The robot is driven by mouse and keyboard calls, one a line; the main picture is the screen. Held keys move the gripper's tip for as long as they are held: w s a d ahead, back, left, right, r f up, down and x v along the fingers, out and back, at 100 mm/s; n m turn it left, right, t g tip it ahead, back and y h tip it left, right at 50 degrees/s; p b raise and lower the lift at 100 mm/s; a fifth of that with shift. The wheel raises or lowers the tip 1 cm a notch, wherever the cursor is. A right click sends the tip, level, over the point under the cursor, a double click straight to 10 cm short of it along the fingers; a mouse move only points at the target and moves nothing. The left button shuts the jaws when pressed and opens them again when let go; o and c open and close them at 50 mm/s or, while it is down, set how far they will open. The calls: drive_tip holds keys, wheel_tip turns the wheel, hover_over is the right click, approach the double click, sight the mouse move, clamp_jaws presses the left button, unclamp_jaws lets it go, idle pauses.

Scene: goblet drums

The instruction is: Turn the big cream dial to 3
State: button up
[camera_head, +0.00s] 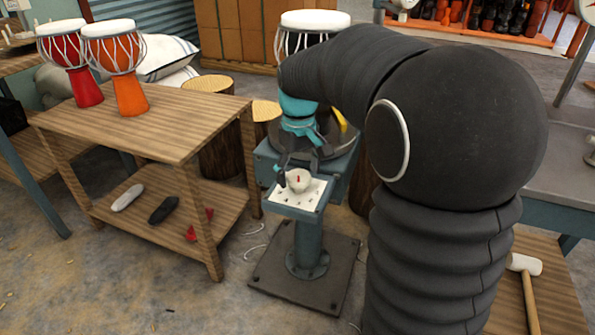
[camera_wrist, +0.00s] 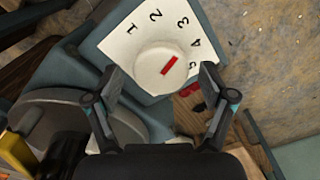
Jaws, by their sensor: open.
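The big cream dial (camera_wrist: 152,66) is a round knob with a red mark on top, on a white number plate (camera_wrist: 118,45) showing 1 to 5. In the wrist view the red mark slants up and right, seemingly between 3 and 4. The head view shows the same dial (camera_head: 299,181) on a blue-grey pedestal stand (camera_head: 308,240). My gripper (camera_wrist: 160,74) is open and empty, its fingertips on either side of the dial with visible gaps in the picture. Whether they are level with the dial in height I cannot tell. My gripper (camera_head: 296,165) also shows in the head view.
A wooden table (camera_head: 150,122) at left bears two goblet drums, one red (camera_head: 85,90) and one orange (camera_head: 130,95). Several small items lie on its lower shelf. A mallet (camera_head: 525,270) lies at lower right. Floor is clear in front of the stand.

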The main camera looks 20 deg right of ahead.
sight(299, 174)
drive_tip(key=shift+r, duration=0.1)
wheel_tip(299, 174, up, 12)
idle(0.5)
